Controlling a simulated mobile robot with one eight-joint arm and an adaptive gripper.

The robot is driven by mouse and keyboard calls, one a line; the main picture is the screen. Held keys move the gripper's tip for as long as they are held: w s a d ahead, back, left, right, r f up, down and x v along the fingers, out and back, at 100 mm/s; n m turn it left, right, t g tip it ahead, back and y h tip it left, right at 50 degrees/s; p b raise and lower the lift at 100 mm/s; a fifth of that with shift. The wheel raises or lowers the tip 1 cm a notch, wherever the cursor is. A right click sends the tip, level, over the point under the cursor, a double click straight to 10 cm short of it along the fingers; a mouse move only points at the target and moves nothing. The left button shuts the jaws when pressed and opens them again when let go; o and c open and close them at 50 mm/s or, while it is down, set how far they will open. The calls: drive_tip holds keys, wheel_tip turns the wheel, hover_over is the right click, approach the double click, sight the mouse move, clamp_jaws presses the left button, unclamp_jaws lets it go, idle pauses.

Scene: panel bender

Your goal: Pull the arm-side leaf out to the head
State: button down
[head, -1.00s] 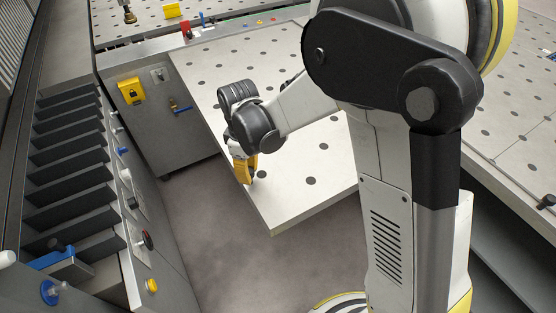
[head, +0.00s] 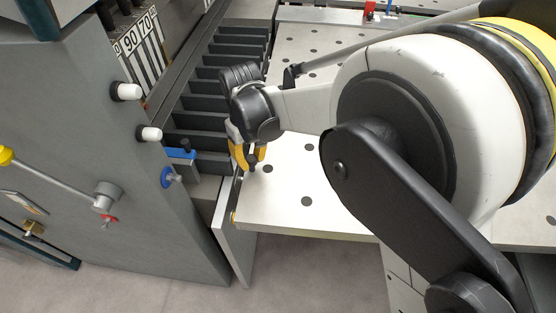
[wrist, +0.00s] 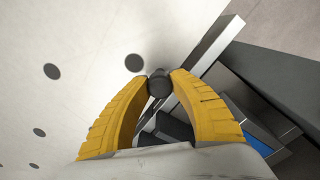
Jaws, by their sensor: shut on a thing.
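The arm-side leaf (head: 285,188) is a pale panel with dark round holes, in the middle of the head view, partly hidden behind my arm. Its left edge lies close beside the slatted grey machine. My gripper (head: 247,165) points down at that edge with its yellow fingers. In the wrist view my gripper (wrist: 159,82) is shut on a small dark round knob (wrist: 159,86) at the leaf's edge. The leaf (wrist: 90,50) fills the left of that view. Whether the leaf touches the machine is hard to tell.
Dark slats (head: 212,90) run along the machine, left of the leaf. A blue clamp (head: 181,154) and a grey cabinet (head: 90,160) with white knobs and a yellow-tipped lever stand left. A pale upright plate (head: 236,250) is below the leaf's corner. The floor (head: 310,280) in front is clear.

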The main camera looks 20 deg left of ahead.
drive_tip(key=shift+s+a, duration=0.25)
drive_tip(key=shift+a, duration=0.4)
drive_tip(key=shift+s+a, duration=0.2)
drive_tip(key=shift+a, duration=0.4)
drive_tip(key=c, duration=1.1)
unclamp_jaws()
drive_tip(key=shift+a, duration=0.15)
drive_tip(key=shift+o, duration=0.2)
drive_tip(key=shift+r, duration=0.1)
wheel_tip(320, 180, up, 12)
